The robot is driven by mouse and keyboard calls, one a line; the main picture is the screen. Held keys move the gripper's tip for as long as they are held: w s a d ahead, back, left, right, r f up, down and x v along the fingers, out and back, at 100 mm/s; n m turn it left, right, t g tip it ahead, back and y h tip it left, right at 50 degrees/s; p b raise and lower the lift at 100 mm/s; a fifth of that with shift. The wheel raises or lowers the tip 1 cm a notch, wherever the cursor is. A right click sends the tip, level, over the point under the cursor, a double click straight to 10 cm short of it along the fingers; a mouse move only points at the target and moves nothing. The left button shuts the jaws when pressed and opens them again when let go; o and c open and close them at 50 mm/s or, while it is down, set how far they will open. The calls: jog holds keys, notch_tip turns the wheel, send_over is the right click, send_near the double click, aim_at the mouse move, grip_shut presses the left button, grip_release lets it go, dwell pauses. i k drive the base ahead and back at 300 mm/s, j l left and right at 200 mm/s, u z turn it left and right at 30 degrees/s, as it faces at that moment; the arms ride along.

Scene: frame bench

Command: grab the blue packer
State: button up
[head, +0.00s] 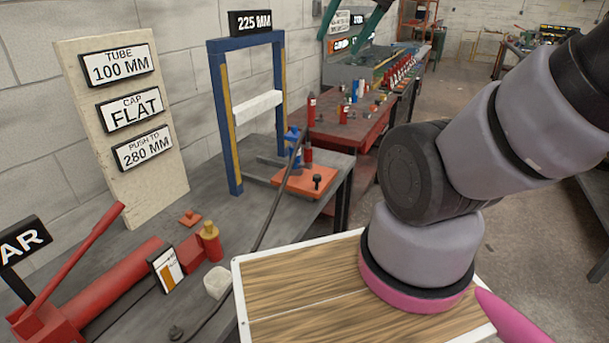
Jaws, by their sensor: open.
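Two small blue things show in the head view, and I cannot tell for sure which is the packer. One is a small blue upright piece (355,91) standing among red and white pieces on the red bench. The other is a blue part (292,138) by the right post of the press frame, beside a red cylinder (308,154). Both look apart from my arm. My gripper is out of view; only my arm's links show at the right, so I cannot see it near either one.
A blue press frame (224,125) stands on the grey bench, with an orange plate (303,182) by its foot. A red jack cylinder (115,283) and sign board (150,185) are at left. The red bench (345,136) carries several upright pieces. Floor at right is mostly clear.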

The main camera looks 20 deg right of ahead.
aim_at(292, 135)
jog(key=i+l+u, duration=0.4)
jog(key=l, duration=0.2)
jog(key=l+u, duration=0.15)
jog(key=l, duration=0.2)
jog(key=i+l+u, duration=0.2)
jog(key=l, duration=0.15)
jog(key=k, duration=0.1)
